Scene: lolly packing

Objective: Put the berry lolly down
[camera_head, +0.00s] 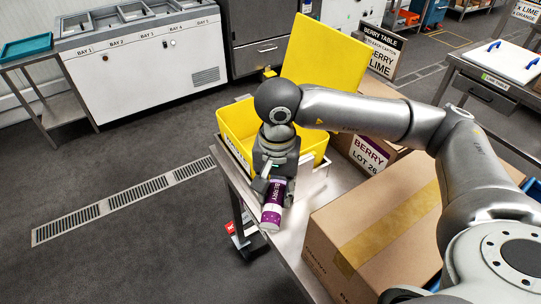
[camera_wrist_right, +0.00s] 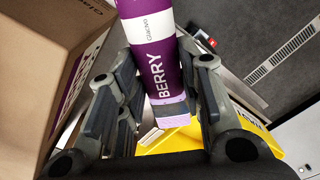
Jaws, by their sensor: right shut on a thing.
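The berry lolly (camera_head: 272,212) is a purple and white tube. My right gripper (camera_head: 273,180) is shut on its upper end in the head view, with the lolly hanging below, slightly tilted. It is at the left edge of the metal table (camera_head: 297,222), in front of the yellow bin (camera_head: 238,124). I cannot tell whether its lower end touches the table. In the right wrist view the lolly (camera_wrist_right: 153,45), with BERRY on its side, lies between the two fingers of the right gripper (camera_wrist_right: 160,85). My left gripper is not in view.
A large closed carton (camera_head: 375,235) fills the table's near right. A carton labelled BERRY LOT 26 (camera_head: 369,153) stands behind it. The bin's yellow lid (camera_head: 325,55) stands upright. A BERRY LIME sign (camera_head: 380,55) is behind. Bare tabletop is narrow beside the lolly.

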